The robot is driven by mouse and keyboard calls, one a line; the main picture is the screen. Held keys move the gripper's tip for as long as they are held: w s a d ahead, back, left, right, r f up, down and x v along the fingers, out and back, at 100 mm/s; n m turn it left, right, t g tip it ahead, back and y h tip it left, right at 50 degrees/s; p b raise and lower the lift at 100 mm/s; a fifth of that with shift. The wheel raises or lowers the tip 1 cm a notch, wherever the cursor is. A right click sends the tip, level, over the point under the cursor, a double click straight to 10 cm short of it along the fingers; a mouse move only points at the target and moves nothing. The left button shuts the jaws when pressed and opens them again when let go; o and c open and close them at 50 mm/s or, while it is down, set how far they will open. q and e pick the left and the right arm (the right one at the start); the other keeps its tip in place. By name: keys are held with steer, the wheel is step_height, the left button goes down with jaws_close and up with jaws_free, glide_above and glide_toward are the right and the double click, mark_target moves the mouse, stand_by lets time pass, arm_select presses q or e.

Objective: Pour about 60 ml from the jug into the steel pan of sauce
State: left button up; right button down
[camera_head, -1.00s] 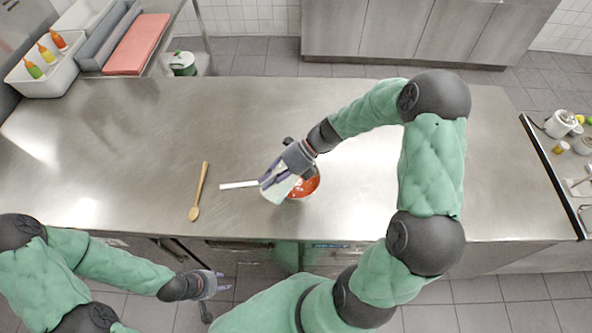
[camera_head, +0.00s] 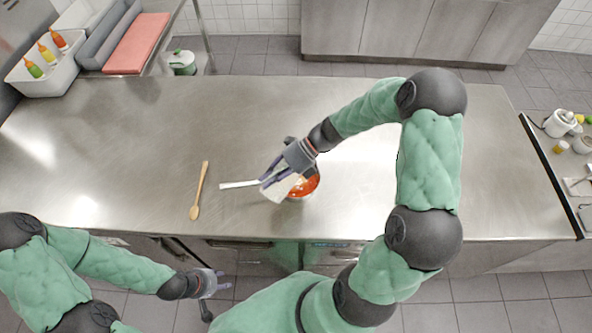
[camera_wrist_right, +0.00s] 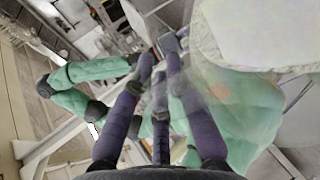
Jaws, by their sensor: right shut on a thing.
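The steel pan holds orange-red sauce (camera_head: 305,188) and sits on the steel counter; its pale handle (camera_head: 236,184) points left. My right gripper (camera_head: 272,177) is shut on the clear jug (camera_head: 279,193), held over the left part of the pan, hiding part of it. The jug looks tilted. In the right wrist view the see-through jug (camera_wrist_right: 225,88) is beside the purple fingers (camera_wrist_right: 160,95). I cannot make out a stream or the liquid level. My left gripper (camera_head: 222,281) is empty, fingers apart, in front of the counter's near edge.
A wooden spoon (camera_head: 199,192) lies on the counter left of the pan handle. A white bin of sauce bottles (camera_head: 45,80) and a red board (camera_head: 137,43) are at the back left. The counter (camera_head: 110,150) is otherwise mostly clear.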

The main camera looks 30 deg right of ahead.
steer(key=shift+w+d+r+y+p, duration=0.15)
steer(key=shift+d+r+y+p, duration=0.25)
steer(key=shift+p, duration=0.25)
stand_by(0.8)
steer(key=shift+f, duration=0.1)
steer(key=shift+a+f+h+b, duration=0.4)
steer(key=shift+f+h+b, duration=0.1)
steer(key=shift+b, duration=0.45)
steer(key=shift+s+a+h+b, duration=0.25)
steer(key=shift+a+h+b, duration=0.05)
steer(key=shift+b, duration=0.1)
steer(key=shift+s+a, duration=0.1)
steer(key=shift+a, duration=0.1)
steer(key=shift+r, duration=0.1)
steer(key=shift+d, duration=0.15)
